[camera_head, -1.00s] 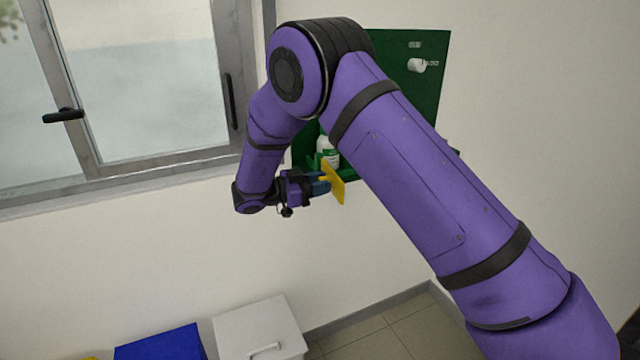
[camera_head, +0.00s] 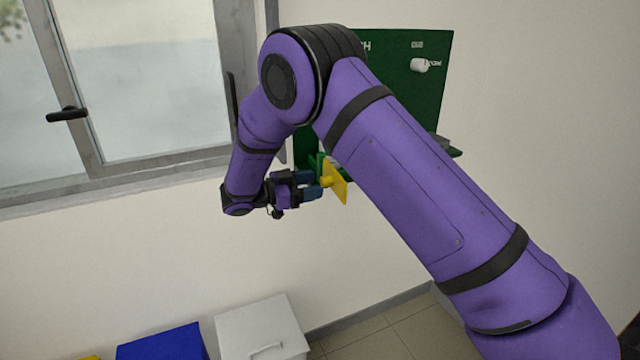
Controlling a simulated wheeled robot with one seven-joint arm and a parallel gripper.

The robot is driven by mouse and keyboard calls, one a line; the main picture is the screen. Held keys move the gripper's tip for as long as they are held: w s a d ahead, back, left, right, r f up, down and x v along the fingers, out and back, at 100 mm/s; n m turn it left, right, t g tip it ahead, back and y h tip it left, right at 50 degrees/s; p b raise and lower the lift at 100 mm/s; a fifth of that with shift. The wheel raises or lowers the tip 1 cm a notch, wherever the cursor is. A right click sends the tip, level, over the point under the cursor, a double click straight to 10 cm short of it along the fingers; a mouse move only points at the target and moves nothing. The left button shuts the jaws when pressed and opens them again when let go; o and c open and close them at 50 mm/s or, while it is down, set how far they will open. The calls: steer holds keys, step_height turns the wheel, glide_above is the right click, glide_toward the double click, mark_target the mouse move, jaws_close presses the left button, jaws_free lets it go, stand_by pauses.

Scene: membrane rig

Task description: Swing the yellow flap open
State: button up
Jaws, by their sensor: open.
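Whether the fingers touch the knob is too small to tell. My purple arm crosses in front of the panel and hides much of it, including the flap's hinge side.
A white round knob (camera_head: 420,65) sits on the panel's upper right. A window with a black handle (camera_head: 66,114) is on the left. A blue box (camera_head: 162,343) and a white box (camera_head: 262,330) stand on the floor below. Open air lies under the gripper.

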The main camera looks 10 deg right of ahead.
steer(key=a, duration=0.7)
steer(key=shift+s+a, duration=0.35)
steer(key=shift+s, duration=0.1)
